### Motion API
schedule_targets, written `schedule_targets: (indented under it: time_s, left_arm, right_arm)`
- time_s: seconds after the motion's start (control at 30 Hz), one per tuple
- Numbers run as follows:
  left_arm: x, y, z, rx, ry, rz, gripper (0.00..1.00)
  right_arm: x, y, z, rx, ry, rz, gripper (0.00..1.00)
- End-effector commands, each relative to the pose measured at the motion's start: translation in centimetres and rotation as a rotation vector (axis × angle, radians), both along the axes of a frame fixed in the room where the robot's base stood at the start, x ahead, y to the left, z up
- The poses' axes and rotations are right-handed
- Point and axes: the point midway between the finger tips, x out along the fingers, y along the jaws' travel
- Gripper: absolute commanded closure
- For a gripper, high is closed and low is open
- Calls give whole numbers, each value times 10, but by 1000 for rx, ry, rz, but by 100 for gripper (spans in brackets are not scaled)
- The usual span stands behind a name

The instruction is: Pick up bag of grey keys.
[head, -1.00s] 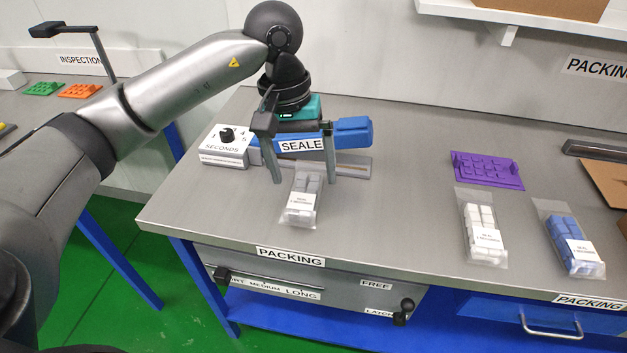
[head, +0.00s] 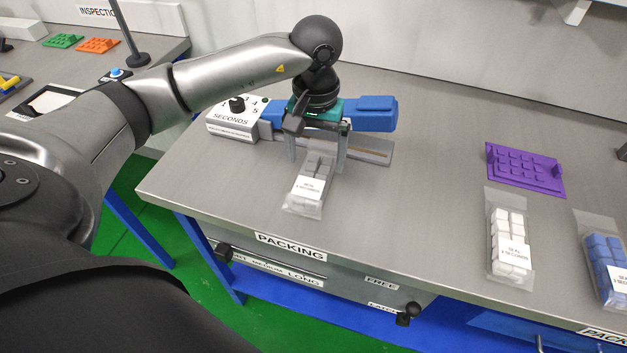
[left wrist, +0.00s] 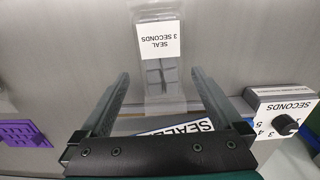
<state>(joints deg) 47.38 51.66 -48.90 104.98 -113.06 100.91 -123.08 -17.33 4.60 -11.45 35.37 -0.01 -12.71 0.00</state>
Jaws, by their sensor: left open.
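The bag of grey keys (head: 307,190) is a clear bag with a white label, lying flat on the packing table in front of the sealer. My left gripper (head: 317,165) is open above the sealer end of the bag, one finger to each side. In the left wrist view the bag (left wrist: 158,72) lies ahead, between the lines of the two open fingers (left wrist: 160,73); its label reads SEAL 3 SECONDS. I cannot tell the exact height of the fingertips over the table. My right gripper is not in view.
The blue and grey sealer (head: 375,113) with its white dial box (head: 232,122) stands just behind the bag. A bag of white keys (head: 511,243), a bag of blue keys (head: 605,262) and a purple key plate (head: 525,171) lie to the right. The table between is clear.

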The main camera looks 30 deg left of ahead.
Motion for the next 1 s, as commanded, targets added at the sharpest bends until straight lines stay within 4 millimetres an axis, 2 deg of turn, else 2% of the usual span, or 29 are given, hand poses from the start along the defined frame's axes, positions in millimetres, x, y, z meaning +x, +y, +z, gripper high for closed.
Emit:
schedule_targets:
  time_s: [0.17, 0.4, 0.7, 0.77, 1.0]
  left_arm:
    - [-3, 0, -15, 0, 5, 0, 0]
    - [-7, 1, -48, -1, 4, 0, 0]
    - [-6, 1, -53, 0, 0, 0, 0]
    - [-6, 1, -53, 0, 0, 0, 5]
    - [-6, 1, -53, 0, 0, 0, 31]
  right_arm:
    - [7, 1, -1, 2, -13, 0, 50]
    - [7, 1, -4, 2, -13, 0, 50]
    - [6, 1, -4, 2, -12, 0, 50]
    - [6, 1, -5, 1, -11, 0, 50]
    - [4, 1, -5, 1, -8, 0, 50]
